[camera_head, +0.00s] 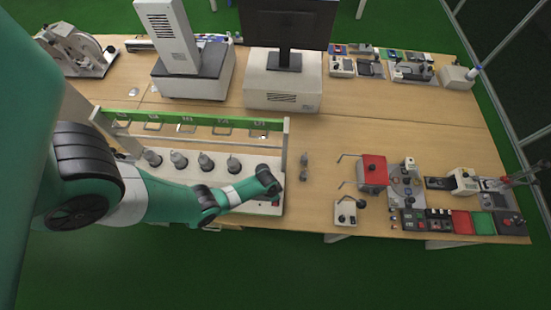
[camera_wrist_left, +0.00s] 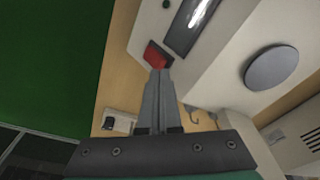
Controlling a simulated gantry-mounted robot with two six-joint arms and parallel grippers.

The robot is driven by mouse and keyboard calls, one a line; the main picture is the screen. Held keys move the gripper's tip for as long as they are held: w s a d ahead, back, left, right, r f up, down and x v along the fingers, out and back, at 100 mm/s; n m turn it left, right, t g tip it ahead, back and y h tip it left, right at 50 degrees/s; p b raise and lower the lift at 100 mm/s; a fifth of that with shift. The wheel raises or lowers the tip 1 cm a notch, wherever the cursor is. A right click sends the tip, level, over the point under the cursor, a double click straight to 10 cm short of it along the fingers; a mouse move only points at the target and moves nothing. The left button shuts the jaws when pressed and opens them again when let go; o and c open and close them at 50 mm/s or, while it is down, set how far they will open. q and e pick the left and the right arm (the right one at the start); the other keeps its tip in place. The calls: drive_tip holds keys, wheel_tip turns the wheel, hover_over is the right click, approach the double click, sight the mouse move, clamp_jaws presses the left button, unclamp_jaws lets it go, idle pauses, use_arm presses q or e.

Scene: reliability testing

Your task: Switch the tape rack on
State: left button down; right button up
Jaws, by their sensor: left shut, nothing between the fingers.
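The tape rack (camera_head: 190,120) stands at the left front of the table, with a green top bar, hanging rings and a white base. In the left wrist view its white base shows a red rocker switch (camera_wrist_left: 157,55) near one corner, beside a dark glossy panel (camera_wrist_left: 190,24). My left gripper (camera_wrist_left: 158,74) is shut and empty, its fingertips right at the red switch's edge. I cannot tell whether they touch it. In the head view my left arm reaches over the rack base's right end, and its wrist hides the fingertips. My right gripper is not in view.
Several dark-topped weights (camera_head: 205,162) stand along the rack base. A grey disc (camera_wrist_left: 272,67) lies on the base in the wrist view. Small hooks (camera_head: 304,167) lie just right of the rack. A red box (camera_head: 373,171) stands further right. The table's middle is clear.

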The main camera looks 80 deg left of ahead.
use_arm(q)
drive_tip(key=shift+f+b, duration=0.65)
drive_tip(key=shift+r+p, duration=0.25)
drive_tip(key=shift+p, duration=0.1)
wheel_tip(320, 180, up, 7)
drive_tip(key=p, duration=0.6)
drive_tip(key=shift+f, duration=0.25)
